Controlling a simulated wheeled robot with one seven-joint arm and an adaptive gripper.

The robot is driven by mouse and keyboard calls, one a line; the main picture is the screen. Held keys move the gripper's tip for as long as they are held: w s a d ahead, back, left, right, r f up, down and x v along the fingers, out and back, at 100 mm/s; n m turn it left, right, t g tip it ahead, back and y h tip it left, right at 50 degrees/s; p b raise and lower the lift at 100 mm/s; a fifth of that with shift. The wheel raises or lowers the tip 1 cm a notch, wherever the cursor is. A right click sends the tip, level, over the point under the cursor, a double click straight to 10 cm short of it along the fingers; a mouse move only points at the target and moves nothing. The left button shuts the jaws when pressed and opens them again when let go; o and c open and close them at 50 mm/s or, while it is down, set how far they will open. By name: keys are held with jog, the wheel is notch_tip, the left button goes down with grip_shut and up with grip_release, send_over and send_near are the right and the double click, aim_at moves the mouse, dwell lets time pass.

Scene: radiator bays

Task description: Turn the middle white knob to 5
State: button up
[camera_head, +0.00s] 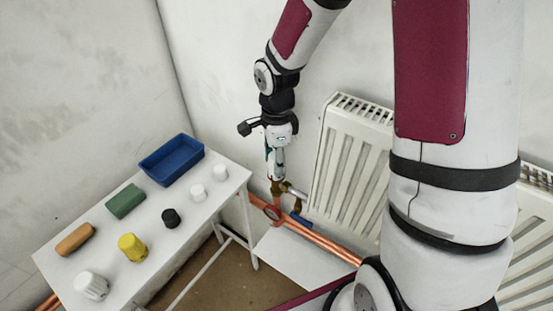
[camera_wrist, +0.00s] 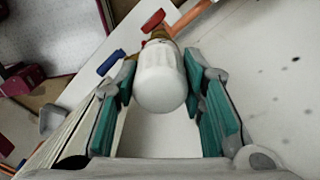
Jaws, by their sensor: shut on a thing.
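A white knob (camera_wrist: 160,82) sits on a brass valve in the middle of the wrist view. My gripper (camera_wrist: 163,78) has a finger on each side of it and is shut on it. No numbers or mark can be read on the knob. In the head view my gripper (camera_head: 276,172) points down at the valve beside the radiator's left end and hides the knob. I cannot tell from these frames whether this is the middle knob.
A white radiator (camera_head: 350,165) stands right of the gripper. Copper pipes (camera_head: 325,243), a red handle (camera_head: 271,212) and a blue handle (camera_head: 300,220) lie below. A white table (camera_head: 150,205) at left carries a blue tray (camera_head: 172,160) and several loose caps and blocks.

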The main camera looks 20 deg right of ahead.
jog(key=n, duration=0.4)
jog(key=n+p, duration=0.1)
jog(key=n, duration=0.4)
jog(key=n+p, duration=0.1)
jog(key=n, duration=0.3)
jog(key=shift+n, duration=0.3)
jog(key=n+p, duration=0.1)
jog(key=n, duration=0.3)
jog(key=shift+n, duration=0.3)
jog(key=n+p, duration=0.1)
jog(key=n, duration=0.3)
jog(key=n+p, duration=0.1)
jog(key=n, duration=0.4)
jog(key=n+p, duration=0.1)
jog(key=n, duration=0.3)
jog(key=shift+n+p, duration=0.65)
jog(key=shift+n, duration=1.85)
